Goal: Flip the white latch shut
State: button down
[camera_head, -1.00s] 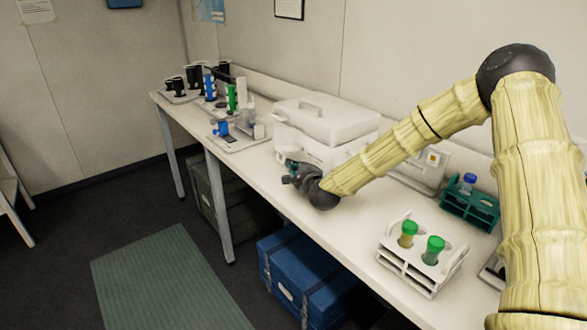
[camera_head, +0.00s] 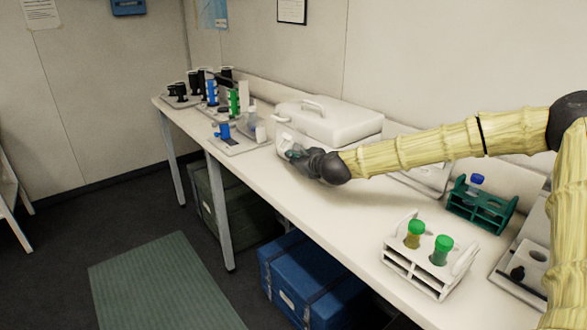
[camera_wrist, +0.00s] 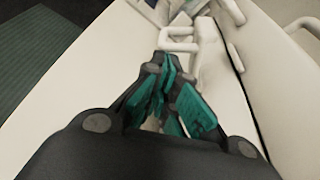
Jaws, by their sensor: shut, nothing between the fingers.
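The white box (camera_head: 335,125) with a carrying handle on its lid stands on the bench against the back wall. In the wrist view, a white loop-shaped part (camera_wrist: 178,46), which looks like the latch, stands out just ahead of my fingertips, beside the box's pale front. My gripper (camera_head: 289,155) is at the front left of the box. It is shut and empty, with its teal finger pads (camera_wrist: 163,85) pointing toward the white part. I cannot tell whether the tips touch it.
A white rack (camera_head: 418,270) with green-capped tubes stands at the bench's front right, and a teal rack (camera_head: 482,208) behind it. A tray (camera_head: 238,146) with blue items lies left of the box. The bench (camera_head: 300,205) is clear in front of my gripper.

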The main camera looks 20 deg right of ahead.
aim_at(290, 145)
jog(key=r+m+y, duration=0.1)
jog(key=m, duration=0.1)
jog(key=r+m+g+y+b, duration=0.1)
jog(key=m, duration=0.1)
jog(key=shift+w+d+r, duration=0.15)
jog(key=shift+d+r, duration=0.2)
jog(key=shift+r, duration=0.15)
jog(key=shift+r, duration=0.7)
